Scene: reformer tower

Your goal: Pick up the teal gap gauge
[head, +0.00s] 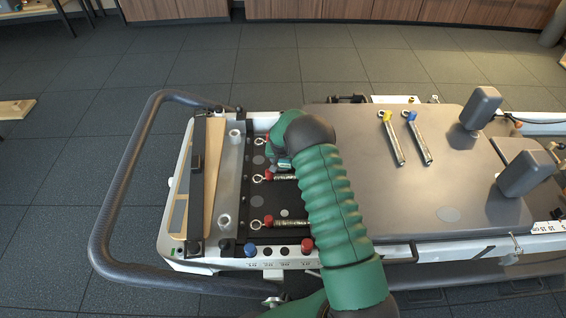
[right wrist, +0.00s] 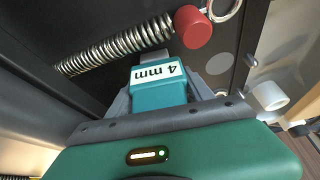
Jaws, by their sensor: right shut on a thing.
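The teal gap gauge (right wrist: 158,93) is a small block with a white "4 mm" label, seen close up in the right wrist view. The grey fingers of my right gripper (right wrist: 160,102) are shut on it, one on each side. In the head view my right gripper (head: 283,163) is over the dark spring bed of the reformer, mostly hidden by my green arm. Only a sliver of teal shows there. I cannot tell whether the gauge touches the bed. My left gripper is not in view.
A coil spring (right wrist: 120,50) with a red end knob (right wrist: 193,27) lies beside the gauge. Lower springs have red knobs (head: 268,221). The grey carriage (head: 440,170) carries two loose springs, with yellow (head: 393,140) and blue (head: 420,140) ends. A curved dark rail (head: 110,210) bounds the left.

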